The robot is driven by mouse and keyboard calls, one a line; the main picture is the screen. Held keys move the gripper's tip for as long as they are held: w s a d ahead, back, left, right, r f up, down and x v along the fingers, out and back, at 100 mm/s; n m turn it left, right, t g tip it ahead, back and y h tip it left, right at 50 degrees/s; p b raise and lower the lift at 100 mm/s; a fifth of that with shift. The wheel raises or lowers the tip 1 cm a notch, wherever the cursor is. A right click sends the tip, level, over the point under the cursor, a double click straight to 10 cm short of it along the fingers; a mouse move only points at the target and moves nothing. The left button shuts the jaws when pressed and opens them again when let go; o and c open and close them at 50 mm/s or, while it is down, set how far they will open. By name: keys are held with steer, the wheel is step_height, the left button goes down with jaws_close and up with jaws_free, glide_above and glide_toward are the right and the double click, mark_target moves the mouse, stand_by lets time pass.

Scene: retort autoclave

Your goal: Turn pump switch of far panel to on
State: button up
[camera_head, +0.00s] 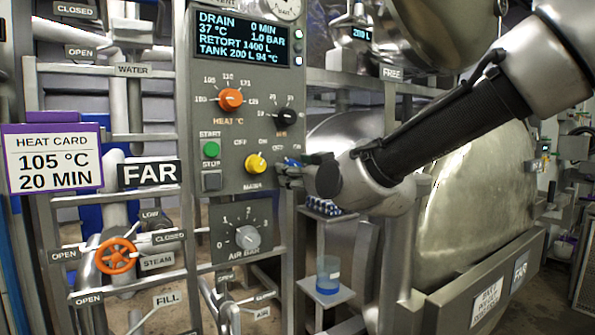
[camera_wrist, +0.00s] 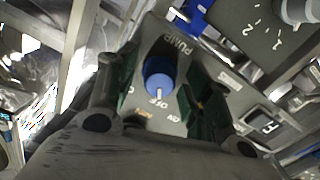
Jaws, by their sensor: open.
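The pump switch is a round blue knob (camera_wrist: 158,74) on the grey panel face, with the label PUMP beside it in the wrist view. Its white mark points toward the OFF lettering. My gripper (camera_wrist: 157,88) is open, with one dark green fingertip pad on each side of the knob. I cannot tell whether the pads touch it. In the head view a bit of the blue knob (camera_head: 292,162) shows at the panel's right edge, mostly hidden by my gripper (camera_head: 290,171). The grey panel (camera_head: 226,125) stands right of the black FAR sign (camera_head: 150,173).
A yellow knob (camera_head: 256,164) sits just left of my gripper, with an orange knob (camera_head: 231,99), black knob (camera_head: 285,116) and green button (camera_head: 211,149) nearby. The air bar dial (camera_head: 247,237) is below. An orange valve wheel (camera_head: 116,256) and pipes are at left, a steel vessel (camera_head: 480,200) at right.

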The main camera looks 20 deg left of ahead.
steer(key=shift+w+a, duration=0.1)
steer(key=c, duration=1)
steer(key=shift+m, duration=0.4)
steer(key=m, duration=1.1)
steer(key=o, duration=1)
